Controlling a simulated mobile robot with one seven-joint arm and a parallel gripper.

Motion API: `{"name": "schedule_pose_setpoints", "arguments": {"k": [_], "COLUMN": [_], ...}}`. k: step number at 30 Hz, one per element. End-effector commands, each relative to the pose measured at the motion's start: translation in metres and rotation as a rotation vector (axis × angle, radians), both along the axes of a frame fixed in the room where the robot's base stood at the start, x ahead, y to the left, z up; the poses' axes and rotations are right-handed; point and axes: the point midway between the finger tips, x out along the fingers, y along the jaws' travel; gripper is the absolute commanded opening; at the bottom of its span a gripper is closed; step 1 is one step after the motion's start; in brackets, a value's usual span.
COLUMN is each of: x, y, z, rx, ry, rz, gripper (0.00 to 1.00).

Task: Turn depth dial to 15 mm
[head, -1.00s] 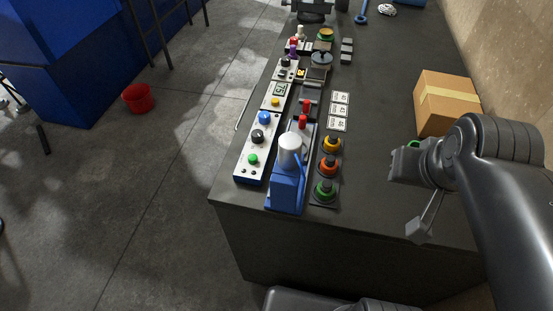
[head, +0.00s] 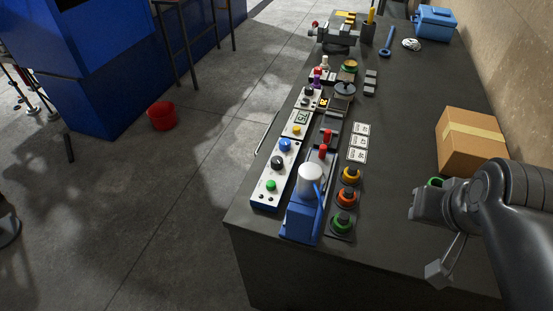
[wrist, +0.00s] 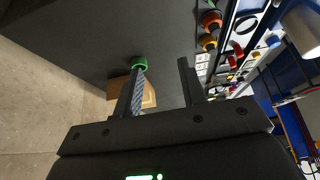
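A white control panel (head: 276,163) runs along the left edge of the bench, with a blue knob (head: 285,145), a black knob (head: 277,162) and a green button (head: 271,186). A small display (head: 301,117) sits above them; its digits are too small to read surely. I cannot tell which knob is the depth dial. My gripper (wrist: 161,64) is open and empty in the wrist view, its two fingers apart. In the head view my arm end is at the right, apart from the panel. The panel area shows at the wrist view's upper right.
A blue press with a white cylinder (head: 312,173) stands beside the panel. Yellow, orange and green-topped round parts (head: 347,197) stand right of it. A cardboard box (head: 470,150) and a green ring (wrist: 139,63) are near my arm.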

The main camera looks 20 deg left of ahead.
Motion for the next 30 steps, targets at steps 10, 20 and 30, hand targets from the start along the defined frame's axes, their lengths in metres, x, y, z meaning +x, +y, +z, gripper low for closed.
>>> {"name": "schedule_pose_setpoints", "arguments": {"k": [10,20,30], "x": [0.041,0.114,0.171], "y": [0.03,0.106,0.214], "z": [0.018,0.028,0.005], "rx": [-0.079,-0.214,-0.323], "ry": [0.082,0.212,0.322], "rz": [0.248,0.73,1.241], "gripper": [0.53,0.53,0.53]}}
